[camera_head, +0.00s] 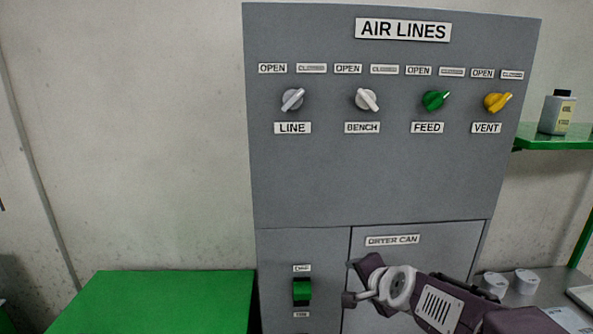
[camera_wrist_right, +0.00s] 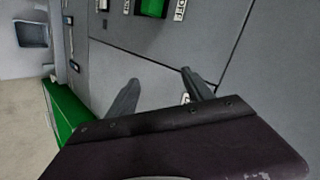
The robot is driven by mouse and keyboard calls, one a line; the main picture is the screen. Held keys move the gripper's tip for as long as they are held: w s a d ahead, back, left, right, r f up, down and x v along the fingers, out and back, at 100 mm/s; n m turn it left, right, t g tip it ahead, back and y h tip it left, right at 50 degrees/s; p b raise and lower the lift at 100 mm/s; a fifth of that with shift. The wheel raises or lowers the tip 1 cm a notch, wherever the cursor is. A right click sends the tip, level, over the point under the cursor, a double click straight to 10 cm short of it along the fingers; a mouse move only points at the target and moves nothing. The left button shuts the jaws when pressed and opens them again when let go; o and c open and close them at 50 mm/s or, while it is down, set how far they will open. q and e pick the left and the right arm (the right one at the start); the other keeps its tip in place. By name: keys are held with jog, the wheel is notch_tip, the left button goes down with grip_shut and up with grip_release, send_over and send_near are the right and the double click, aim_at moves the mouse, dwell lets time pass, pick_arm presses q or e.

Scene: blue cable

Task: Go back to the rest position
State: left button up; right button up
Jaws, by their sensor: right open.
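My right gripper (camera_head: 350,281) is in front of the lower part of the grey air lines cabinet (camera_head: 370,180), near the seam beside the dryer can door (camera_head: 440,258). In the right wrist view its two fingers (camera_wrist_right: 160,88) are apart with nothing between them, and the cabinet face lies beyond. In the head view it is just right of the green rocker switch (camera_head: 302,291), apart from it as far as I can tell. The switch also shows in the right wrist view (camera_wrist_right: 152,8). My left gripper is not in view.
Above are the line knob (camera_head: 292,99), bench knob (camera_head: 367,100), green feed knob (camera_head: 435,100) and yellow vent knob (camera_head: 497,102). A green surface (camera_head: 160,302) lies at left. A bottle (camera_head: 557,112) stands on a green shelf (camera_head: 565,143). White round pieces (camera_head: 526,281) sit at right.

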jog(key=s+f+n+g+b, duration=0.1)
jog(key=s+f+n+g, duration=0.1)
jog(key=s+f, duration=0.35)
jog(key=s+f+n+g+b, duration=0.1)
jog(key=s+f+n+g, duration=0.15)
jog(key=f, duration=0.65)
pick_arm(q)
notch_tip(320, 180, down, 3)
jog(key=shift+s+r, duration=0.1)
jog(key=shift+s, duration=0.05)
pick_arm(e)
jog(key=s+d+f+n+g, duration=0.1)
jog(key=s+f+n+g, duration=0.3)
jog(key=s, duration=0.9)
notch_tip(320, 180, down, 4)
jog(key=n, duration=0.3)
jog(key=shift+s+d+r+g+h, duration=0.25)
jog(key=shift+s+d+g+h, duration=0.1)
jog(key=shift+s+d+h, duration=0.05)
jog(key=shift+n, duration=0.25)
